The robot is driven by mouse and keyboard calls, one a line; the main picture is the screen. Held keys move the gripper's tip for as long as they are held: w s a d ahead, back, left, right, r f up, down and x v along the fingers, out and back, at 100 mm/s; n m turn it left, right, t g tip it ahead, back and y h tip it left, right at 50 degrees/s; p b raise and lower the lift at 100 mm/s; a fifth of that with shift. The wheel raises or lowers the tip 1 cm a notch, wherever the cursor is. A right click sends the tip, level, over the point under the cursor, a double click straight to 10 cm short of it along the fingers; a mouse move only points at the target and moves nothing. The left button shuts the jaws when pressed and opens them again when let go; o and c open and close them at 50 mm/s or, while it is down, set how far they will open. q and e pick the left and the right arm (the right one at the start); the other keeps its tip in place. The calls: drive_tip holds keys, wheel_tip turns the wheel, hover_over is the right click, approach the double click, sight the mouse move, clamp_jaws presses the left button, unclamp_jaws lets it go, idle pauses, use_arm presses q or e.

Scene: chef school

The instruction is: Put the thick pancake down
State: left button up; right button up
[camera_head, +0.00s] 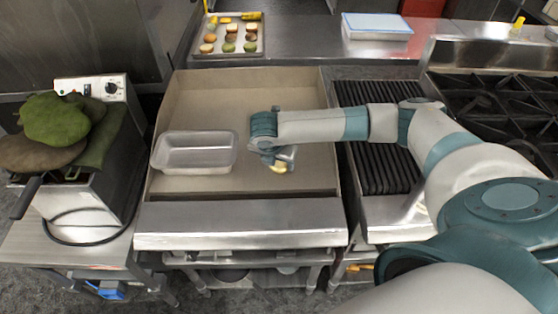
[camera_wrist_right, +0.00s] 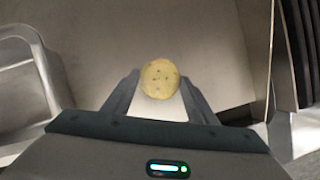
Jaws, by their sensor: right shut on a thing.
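The thick pancake (camera_wrist_right: 160,78) is a round, yellow disc with dark specks, held between the fingertips of my right gripper (camera_wrist_right: 160,92) in the right wrist view. In the head view the pancake (camera_head: 278,169) shows as a small pale-yellow piece under my right gripper (camera_head: 280,162), over the front right part of the flat griddle (camera_head: 270,105). I cannot tell whether the pancake touches the griddle surface. My left gripper is not in view.
A translucent rectangular container (camera_head: 195,166) sits on the griddle to the left of my gripper. A ribbed grill (camera_head: 375,170) is at right. A tray (camera_head: 206,53) of small round items stands behind. The griddle's back middle is clear.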

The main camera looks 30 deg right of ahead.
drive_tip(key=shift+f, duration=0.15)
drive_tip(key=o, duration=1.1)
drive_tip(key=b+v, duration=0.2)
drive_tip(key=v, duration=1)
drive_tip(key=shift+d+r, duration=0.1)
drive_tip(key=shift+r, duration=0.1)
